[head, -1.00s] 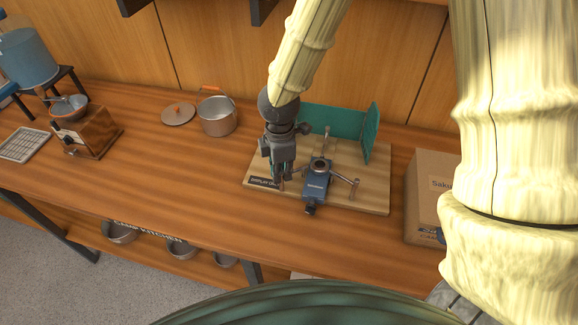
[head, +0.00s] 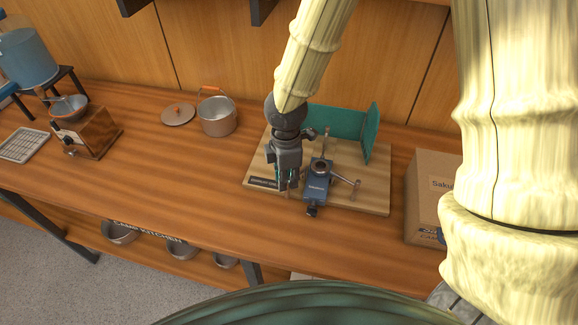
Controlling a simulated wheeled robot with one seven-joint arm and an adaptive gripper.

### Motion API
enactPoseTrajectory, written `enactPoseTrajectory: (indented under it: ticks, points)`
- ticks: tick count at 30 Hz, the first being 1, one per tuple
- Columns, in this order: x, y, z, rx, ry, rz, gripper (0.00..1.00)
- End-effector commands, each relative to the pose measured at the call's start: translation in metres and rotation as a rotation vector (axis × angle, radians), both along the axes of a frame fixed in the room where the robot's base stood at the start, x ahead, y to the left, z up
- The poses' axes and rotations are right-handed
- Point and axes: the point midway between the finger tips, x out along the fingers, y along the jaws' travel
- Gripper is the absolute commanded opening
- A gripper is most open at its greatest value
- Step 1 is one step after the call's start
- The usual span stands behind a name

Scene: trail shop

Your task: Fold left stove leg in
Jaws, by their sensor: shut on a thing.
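A small blue camp stove (head: 317,190) with a round burner stands on a wooden display board (head: 372,187) on the counter. Its right leg (head: 345,181) sticks out to the right. Another leg points to the back. My gripper (head: 287,186) is at the stove's left side, pointing down, its fingers shut on the left stove leg. The leg is mostly hidden behind the fingers; only a small brown tip shows below them. The leg now lies close to the stove body.
A green windscreen (head: 340,121) stands behind the stove on the board. A cardboard box (head: 427,200) is to the right. A pot (head: 217,117), its lid (head: 178,115) and a wooden grinder (head: 88,132) are to the left. The counter front-left is clear.

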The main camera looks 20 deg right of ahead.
Motion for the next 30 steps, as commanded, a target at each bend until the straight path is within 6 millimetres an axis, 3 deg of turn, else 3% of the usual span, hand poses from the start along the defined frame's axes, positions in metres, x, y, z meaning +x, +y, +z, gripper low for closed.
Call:
enactPoseTrajectory:
  ticks: [7,15,16,19,30]
  points:
    - [-0.008,-0.004,-0.002,-0.003,0.006,-0.002,0.08]
    - [-0.022,-0.015,-0.002,-0.004,0.006,-0.004,0.17]
    - [-0.022,-0.015,-0.002,-0.004,0.005,-0.003,0.33]
    - [-0.021,-0.014,-0.001,-0.003,0.004,-0.002,0.48]
    - [-0.02,-0.013,0.002,-0.001,0.002,-0.001,0.48]
